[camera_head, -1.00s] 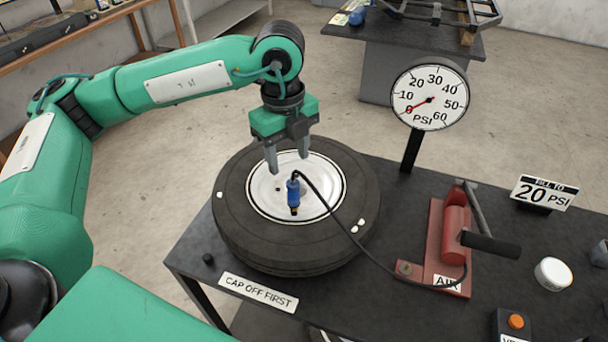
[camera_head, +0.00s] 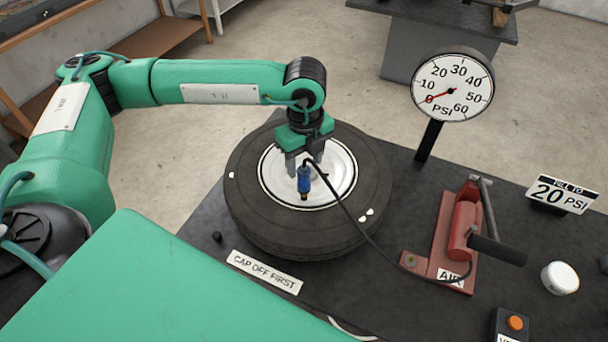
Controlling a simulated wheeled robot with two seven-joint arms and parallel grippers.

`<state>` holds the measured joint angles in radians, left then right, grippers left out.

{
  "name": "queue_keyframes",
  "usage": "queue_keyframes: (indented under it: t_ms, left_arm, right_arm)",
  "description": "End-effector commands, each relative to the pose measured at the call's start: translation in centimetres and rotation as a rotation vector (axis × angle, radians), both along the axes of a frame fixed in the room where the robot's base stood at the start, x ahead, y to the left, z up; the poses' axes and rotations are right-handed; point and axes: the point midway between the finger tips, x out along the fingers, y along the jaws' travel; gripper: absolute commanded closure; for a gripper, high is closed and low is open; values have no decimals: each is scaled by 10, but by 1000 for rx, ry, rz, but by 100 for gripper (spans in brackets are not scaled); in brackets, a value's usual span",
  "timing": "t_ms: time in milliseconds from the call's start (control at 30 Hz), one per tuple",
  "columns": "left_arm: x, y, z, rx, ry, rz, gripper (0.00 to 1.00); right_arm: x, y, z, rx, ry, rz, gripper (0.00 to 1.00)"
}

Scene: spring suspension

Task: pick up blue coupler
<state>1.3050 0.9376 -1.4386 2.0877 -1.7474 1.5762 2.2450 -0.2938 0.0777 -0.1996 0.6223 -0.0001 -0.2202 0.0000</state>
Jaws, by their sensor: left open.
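The blue coupler (camera_head: 304,180) stands upright over the white wheel rim, with a black hose running from its top. The tyre (camera_head: 255,215) lies flat on the dark table around the rim. My left gripper (camera_head: 304,168) is open, pointing down over the rim, with its fingers just behind and above the coupler in the picture. I cannot tell whether a finger touches the coupler or how far apart they are in depth. The coupler's lower tip partly hides the rim behind it. My right gripper is not in view.
The hose runs to a red air pump (camera_head: 462,228) on the right. A pressure gauge (camera_head: 452,86) stands behind the tyre, its needle near 0. A small black cap (camera_head: 217,236) and a "CAP OFF FIRST" sign (camera_head: 264,272) lie in front. A "20 PSI" sign (camera_head: 562,195) stands right.

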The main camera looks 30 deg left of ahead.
Motion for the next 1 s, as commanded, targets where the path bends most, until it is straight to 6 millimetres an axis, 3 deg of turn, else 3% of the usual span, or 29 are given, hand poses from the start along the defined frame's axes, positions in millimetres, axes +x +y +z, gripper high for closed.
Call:
queue_keyframes:
  t_ms: [33, 200, 367, 567, 833, 1000]
  left_arm:
    - [-1, 1, -2, 1, 3, 1, 48]
    - [-2, 2, -25, 2, 4, 0, 48]
    - [-2, 2, -40, 0, 0, 0, 48]
    - [-1, 2, -41, 0, -1, -1, 48]
    - [-1, 2, -41, 0, -1, -1, 97]
    - [-1, 2, -41, 0, -1, 0, 100]
  right_arm:
    - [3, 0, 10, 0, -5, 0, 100]
    - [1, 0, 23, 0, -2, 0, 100]
    - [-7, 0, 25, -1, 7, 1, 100]
    - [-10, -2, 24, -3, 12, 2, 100]
    - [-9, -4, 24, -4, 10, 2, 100]
    - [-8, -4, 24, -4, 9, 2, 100]
